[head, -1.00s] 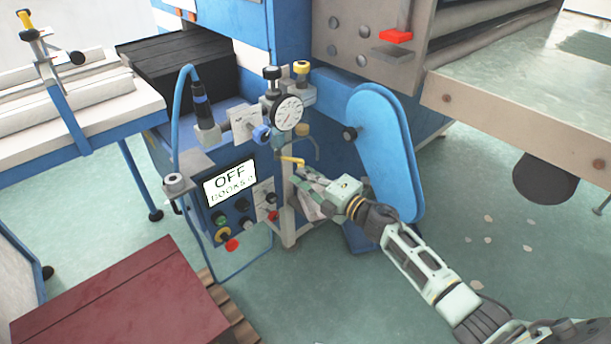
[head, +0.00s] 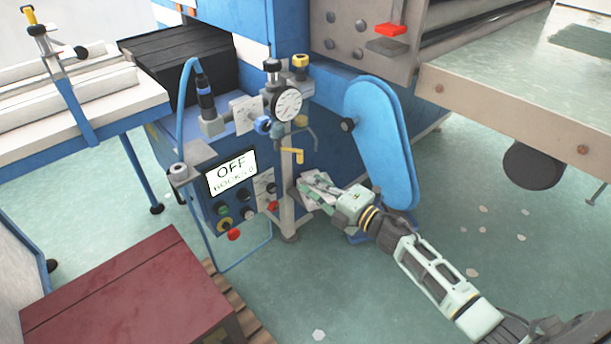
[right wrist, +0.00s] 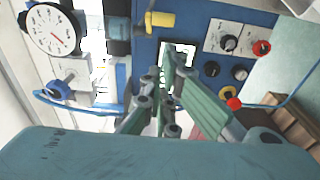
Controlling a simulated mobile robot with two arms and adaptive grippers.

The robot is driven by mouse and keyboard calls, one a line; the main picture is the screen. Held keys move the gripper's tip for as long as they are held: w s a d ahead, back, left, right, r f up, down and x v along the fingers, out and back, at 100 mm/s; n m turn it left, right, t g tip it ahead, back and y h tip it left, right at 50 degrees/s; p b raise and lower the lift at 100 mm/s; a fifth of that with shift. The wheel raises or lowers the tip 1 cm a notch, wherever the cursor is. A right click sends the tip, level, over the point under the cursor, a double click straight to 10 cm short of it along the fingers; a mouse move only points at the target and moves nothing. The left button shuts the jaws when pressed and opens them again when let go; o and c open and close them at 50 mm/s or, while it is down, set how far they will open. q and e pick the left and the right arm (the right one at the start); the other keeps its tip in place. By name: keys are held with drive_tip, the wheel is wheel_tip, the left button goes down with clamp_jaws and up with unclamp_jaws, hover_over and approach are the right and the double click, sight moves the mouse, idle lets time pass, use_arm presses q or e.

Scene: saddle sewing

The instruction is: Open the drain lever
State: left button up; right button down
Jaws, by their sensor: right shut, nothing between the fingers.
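The drain lever (head: 292,153) is a small yellow handle on the pipe below the round gauge (head: 287,105). In the head view it lies roughly level, with its right end bent down. It also shows in the right wrist view (right wrist: 160,19), at the top beyond the fingers. My right gripper (head: 306,186) is shut and empty, just below the lever and apart from it. Its green fingers (right wrist: 175,70) show in the right wrist view, pointing toward the blue panel. My left gripper is not in view.
The control box with the OFF screen (head: 232,172) and several knobs stands just left of the gripper. A blue rounded guard (head: 378,145) stands to the right. A dark red block (head: 125,300) is at the lower left. The floor at lower centre is mostly clear.

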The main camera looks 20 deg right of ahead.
drive_tip(key=a+v, duration=0.1)
drive_tip(key=v, duration=0.3)
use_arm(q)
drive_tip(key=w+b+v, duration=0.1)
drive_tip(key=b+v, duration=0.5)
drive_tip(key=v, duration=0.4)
use_arm(e)
drive_tip(key=n+h, duration=0.8)
drive_tip(key=h, duration=0.8)
approach(302, 159)
drive_tip(key=b+x, duration=0.3)
drive_tip(key=x, duration=0.3)
drive_tip(key=shift+w+f, duration=0.15)
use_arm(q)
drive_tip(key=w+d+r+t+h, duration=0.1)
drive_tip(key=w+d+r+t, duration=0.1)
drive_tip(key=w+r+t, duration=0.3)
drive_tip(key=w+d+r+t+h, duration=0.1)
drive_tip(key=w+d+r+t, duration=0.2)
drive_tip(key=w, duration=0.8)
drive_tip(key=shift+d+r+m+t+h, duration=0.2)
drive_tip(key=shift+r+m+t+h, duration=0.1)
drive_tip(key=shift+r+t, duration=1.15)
use_arm(e)
drive_tip(key=shift+w+d, duration=0.2)
drive_tip(key=shift+w, duration=0.05)
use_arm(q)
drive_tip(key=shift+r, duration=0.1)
